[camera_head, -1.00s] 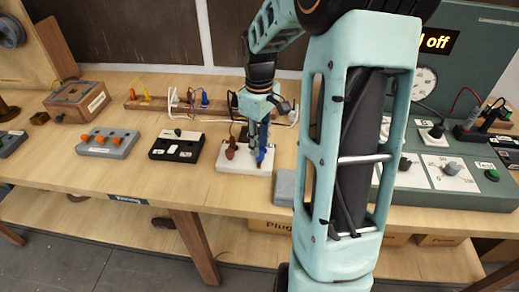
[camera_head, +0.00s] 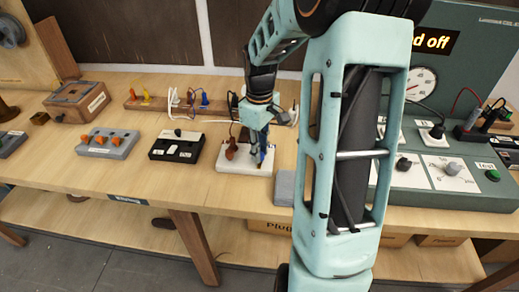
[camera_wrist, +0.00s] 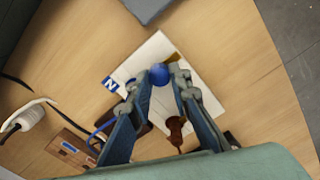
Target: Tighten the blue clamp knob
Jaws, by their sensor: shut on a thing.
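The blue clamp knob (camera_wrist: 159,74) shows between my fingertips in the wrist view. It sits on a white block (camera_wrist: 158,52) marked with a blue "N" label. In the head view, my gripper (camera_head: 262,155) reaches down onto the right part of the same white block (camera_head: 235,164); a little blue shows there, mostly hidden by the fingers. My gripper (camera_wrist: 161,72) is shut on the blue knob, one finger on each side. A brown knob (camera_wrist: 175,130) stands on the block beside my fingers, and also shows left of my gripper in the head view (camera_head: 231,150).
A black switch box (camera_head: 177,146) and a grey box with orange knobs (camera_head: 107,143) stand to the left. Behind is a wooden strip with coloured plugs (camera_head: 145,104). A grey block (camera_head: 285,187) lies close right. A green test panel (camera_head: 448,197) stands farther right.

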